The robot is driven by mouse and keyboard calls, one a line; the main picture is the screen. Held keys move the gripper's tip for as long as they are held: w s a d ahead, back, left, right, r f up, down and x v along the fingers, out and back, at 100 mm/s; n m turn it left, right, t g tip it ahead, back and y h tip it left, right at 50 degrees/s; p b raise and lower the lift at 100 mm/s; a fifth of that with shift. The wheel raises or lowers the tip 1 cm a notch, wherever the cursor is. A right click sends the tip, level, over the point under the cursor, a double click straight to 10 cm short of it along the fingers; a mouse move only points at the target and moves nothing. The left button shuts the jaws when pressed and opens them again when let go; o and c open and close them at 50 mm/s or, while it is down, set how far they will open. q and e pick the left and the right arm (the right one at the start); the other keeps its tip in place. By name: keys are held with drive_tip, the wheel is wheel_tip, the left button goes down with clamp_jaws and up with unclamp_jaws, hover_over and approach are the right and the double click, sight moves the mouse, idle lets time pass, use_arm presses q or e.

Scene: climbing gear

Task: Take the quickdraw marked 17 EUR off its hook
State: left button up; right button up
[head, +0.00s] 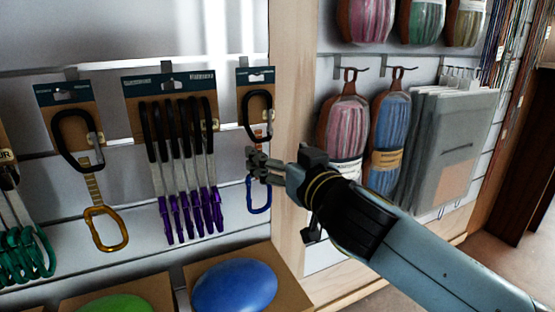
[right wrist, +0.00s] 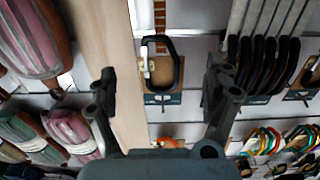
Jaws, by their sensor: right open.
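A single quickdraw with a black upper carabiner (head: 258,112) and a blue lower carabiner (head: 259,197) hangs on a card at the right end of the shop wall. Its price tag is too small to read as 17 EUR. My right gripper (head: 256,165) is open in front of its sling, hiding part of it. In the right wrist view the black carabiner (right wrist: 178,63) appears upside down between the spread fingers (right wrist: 160,88), beyond them. I cannot see contact. My left gripper is out of view.
Left of it hang a purple-ended quickdraw set (head: 180,165) and a quickdraw with an orange carabiner (head: 105,228). A wooden upright (head: 289,60) stands close on the right, with rope bundles (head: 388,125) beyond. A blue hold (head: 234,286) lies below.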

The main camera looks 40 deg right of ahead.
sight(259, 135)
drive_tip(key=x, duration=1.1)
drive_tip(key=shift+a+r+p, duration=0.1)
drive_tip(key=shift+r+p, duration=0.2)
drive_tip(key=shift+p, duration=0.1)
drive_tip(key=shift+s, duration=0.1)
drive_tip(key=c, duration=1.3)
drive_tip(key=shift+r, duration=0.15)
